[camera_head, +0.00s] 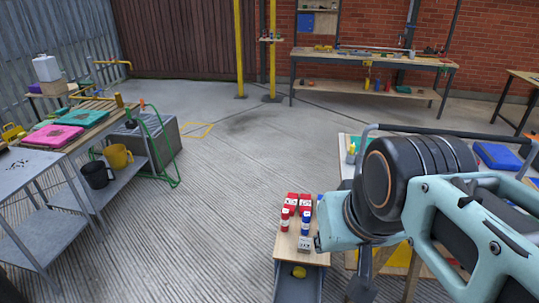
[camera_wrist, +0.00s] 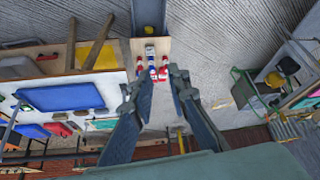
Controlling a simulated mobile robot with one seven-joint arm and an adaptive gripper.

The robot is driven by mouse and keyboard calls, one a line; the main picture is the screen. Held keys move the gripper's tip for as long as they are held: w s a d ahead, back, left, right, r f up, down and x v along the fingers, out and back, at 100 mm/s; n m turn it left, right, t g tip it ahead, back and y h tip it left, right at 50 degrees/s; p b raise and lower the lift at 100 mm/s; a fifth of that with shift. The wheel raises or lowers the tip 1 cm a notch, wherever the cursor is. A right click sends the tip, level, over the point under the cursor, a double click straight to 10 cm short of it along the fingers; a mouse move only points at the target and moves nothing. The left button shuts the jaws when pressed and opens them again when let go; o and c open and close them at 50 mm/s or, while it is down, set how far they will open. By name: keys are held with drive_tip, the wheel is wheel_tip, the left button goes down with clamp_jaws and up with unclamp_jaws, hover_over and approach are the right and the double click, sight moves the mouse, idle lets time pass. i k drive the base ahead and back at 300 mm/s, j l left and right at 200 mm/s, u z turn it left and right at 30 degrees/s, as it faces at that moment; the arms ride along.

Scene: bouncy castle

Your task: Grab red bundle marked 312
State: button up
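Several small red and white bundles (camera_head: 292,203) stand close together on a small wood-topped stand (camera_head: 289,252), with a blue and white one (camera_head: 305,222) among them. A grey-white labelled piece (camera_head: 304,244) stands at the stand's near edge. The markings are too small to read surely, so I cannot tell which bundle is 312. In the wrist view, a red bundle (camera_wrist: 139,66) and a blue one (camera_wrist: 151,61) show beyond my gripper (camera_wrist: 161,76). Its two fingers are apart, with nothing held between them. In the head view my arm hides most of the gripper, right of the stand.
A yellow object (camera_head: 299,272) lies in the grey bin below the stand top. A cluttered table (camera_head: 346,182) is close on the right, partly behind my arm. A workbench (camera_head: 375,62) stands at the back wall. Benches with buckets (camera_head: 97,174) are left. The middle floor is clear.

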sight(291, 202)
drive_tip(key=u, duration=2.1)
drive_tip(key=i+j+u, duration=0.1)
drive_tip(key=i+u, duration=0.2)
drive_tip(key=i+j+u, duration=0.1)
drive_tip(key=u, duration=0.2)
drive_tip(key=i+z, duration=0.4)
drive_tip(key=i+j+z, duration=0.1)
drive_tip(key=i+z, duration=0.3)
drive_tip(key=i, duration=0.2)
drive_tip(key=i+l+z, duration=0.1)
drive_tip(key=i+z, duration=0.25)
drive_tip(key=z, duration=0.15)
drive_tip(key=i+j+z, duration=0.1)
drive_tip(key=i+z, duration=0.4)
drive_tip(key=i+l+z, duration=0.1)
drive_tip(key=i+z, duration=0.65)
drive_tip(key=z, duration=0.15)
drive_tip(key=i+z, duration=0.45)
drive_tip(key=i, duration=0.6)
